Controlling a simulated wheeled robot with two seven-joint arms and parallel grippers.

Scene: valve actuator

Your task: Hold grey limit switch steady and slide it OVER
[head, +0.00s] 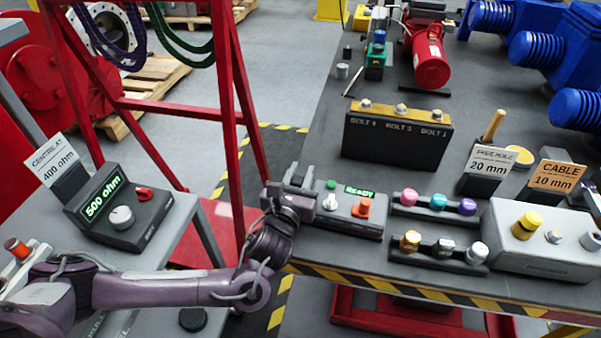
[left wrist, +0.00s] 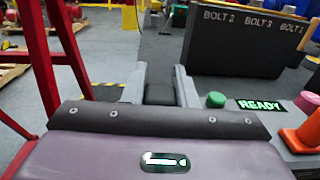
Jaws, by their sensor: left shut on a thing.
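My left gripper (head: 298,181) is at the left end of the READY console (head: 355,228), at the near left corner of the bench. In the left wrist view its two grey fingers (left wrist: 160,83) are shut on a dark grey block (left wrist: 160,94), which I take to be the grey limit switch. The block is low between the fingers, its lower part is hidden by the gripper body, and I cannot see any marking on it. The console carries a green button (head: 331,184), a lit READY display (head: 360,191) and an orange knob (head: 362,207). My right gripper is not in view.
A black bolt block (head: 396,142) stands behind the console. Racks with coloured knobs (head: 438,203) and a grey box (head: 530,262) are to its right. A red frame (head: 228,110) rises at the left, near my arm. A 500 ohm box (head: 120,215) is on the left table.

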